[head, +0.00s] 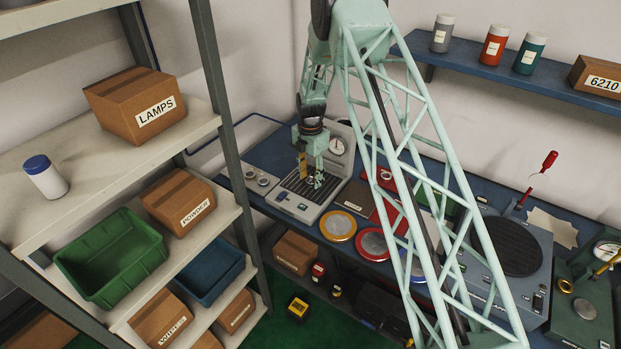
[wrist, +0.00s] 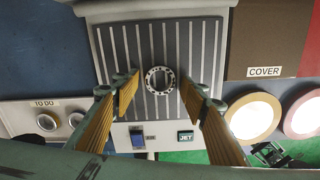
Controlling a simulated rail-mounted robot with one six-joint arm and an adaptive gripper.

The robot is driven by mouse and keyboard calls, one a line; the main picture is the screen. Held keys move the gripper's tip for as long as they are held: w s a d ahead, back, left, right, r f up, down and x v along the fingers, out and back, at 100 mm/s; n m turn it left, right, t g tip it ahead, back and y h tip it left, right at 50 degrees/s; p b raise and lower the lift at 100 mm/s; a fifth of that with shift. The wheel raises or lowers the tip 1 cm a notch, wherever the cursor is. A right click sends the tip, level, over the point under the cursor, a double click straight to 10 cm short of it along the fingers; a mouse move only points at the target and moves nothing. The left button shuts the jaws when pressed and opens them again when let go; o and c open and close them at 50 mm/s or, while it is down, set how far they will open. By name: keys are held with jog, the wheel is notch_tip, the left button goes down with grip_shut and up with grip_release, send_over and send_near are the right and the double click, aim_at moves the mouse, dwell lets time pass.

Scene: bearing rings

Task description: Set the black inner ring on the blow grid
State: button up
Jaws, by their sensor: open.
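A small dark ring with a pale, spotted rim (wrist: 160,80) appears to lie flat on the slatted blow grid (wrist: 115,50), near its middle and over the lower slats. It looks like the black inner ring, though its colour is hard to judge. My gripper (wrist: 159,92) is open, with its ribbed yellow fingers spread to the left and right of the ring and clear gaps on both sides. In the head view my gripper (head: 311,179) is low over the grid (head: 298,187), and the ring cannot be made out there.
A TO DO tray (wrist: 20,112) with two round parts stands left of the grid. A JET button (wrist: 185,137) and a blue switch (wrist: 138,139) are on the grid's front. A brown COVER box (wrist: 265,40) and round yellow and red dishes (head: 338,226) lie to the right.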

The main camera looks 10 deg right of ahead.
jog(key=shift+r, duration=0.1)
notch_tip(320, 180, up, 12)
jog(key=shift+b, duration=0.45)
dwell(0.4)
jog(key=shift+r, duration=0.1)
dwell(0.7)
